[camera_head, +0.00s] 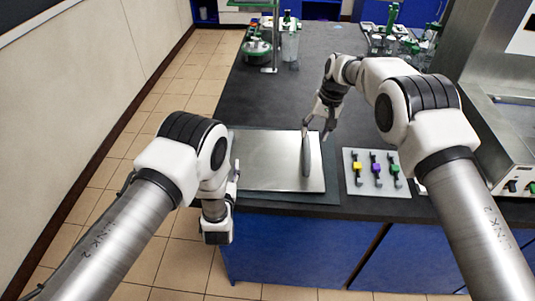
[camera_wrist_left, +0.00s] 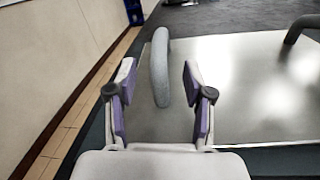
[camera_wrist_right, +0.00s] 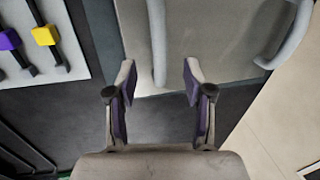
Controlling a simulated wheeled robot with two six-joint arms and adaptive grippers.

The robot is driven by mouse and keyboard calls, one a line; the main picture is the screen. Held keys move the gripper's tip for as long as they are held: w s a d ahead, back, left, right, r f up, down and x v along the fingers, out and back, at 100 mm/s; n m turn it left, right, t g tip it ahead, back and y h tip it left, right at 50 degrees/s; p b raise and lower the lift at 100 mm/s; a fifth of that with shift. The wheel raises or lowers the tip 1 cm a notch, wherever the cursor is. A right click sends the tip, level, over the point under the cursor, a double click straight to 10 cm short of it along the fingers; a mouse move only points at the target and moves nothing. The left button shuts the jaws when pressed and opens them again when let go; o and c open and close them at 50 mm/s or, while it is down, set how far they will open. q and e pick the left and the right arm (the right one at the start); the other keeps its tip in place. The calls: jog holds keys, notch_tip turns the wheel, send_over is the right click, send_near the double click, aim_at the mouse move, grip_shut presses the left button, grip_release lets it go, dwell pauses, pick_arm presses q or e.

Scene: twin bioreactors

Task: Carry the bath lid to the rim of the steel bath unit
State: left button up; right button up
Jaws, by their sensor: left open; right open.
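The bath lid (camera_head: 268,160) is a flat steel plate with two grey bar handles, lying on the dark counter. My right gripper (camera_head: 318,130) is open at the far end of the lid's right handle (camera_head: 306,157). In the right wrist view that handle (camera_wrist_right: 158,45) lies between the open fingers. My left gripper (camera_head: 236,174) is at the lid's left edge, partly hidden by its arm. In the left wrist view it is open, with the left handle (camera_wrist_left: 160,68) between its fingers. Contact is not clear. The steel bath unit (camera_head: 515,125) stands at the right, partly cut off.
A pale panel (camera_head: 353,183) with yellow, purple and green pieces lies right of the lid. Glassware with green parts (camera_head: 258,48) stands at the back left, and more (camera_head: 390,40) at the back right. The counter (camera_head: 270,100) behind the lid is clear.

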aim_at(308, 147)
pick_arm(q)
jog(key=w, duration=0.8)
jog(key=shift+w+a+f, duration=0.1)
jog(key=shift+a+f, duration=0.15)
pick_arm(e)
jog(key=f, duration=0.2)
jog(key=a+f, duration=0.1)
jog(key=f, duration=0.5)
jog(key=shift+w+a, duration=0.3)
pick_arm(q)
jog(key=shift+r, duration=0.1)
grip_shut()
pick_arm(e)
jog(key=shift+s, duration=0.1)
grip_shut()
jog(key=shift+r, duration=0.1)
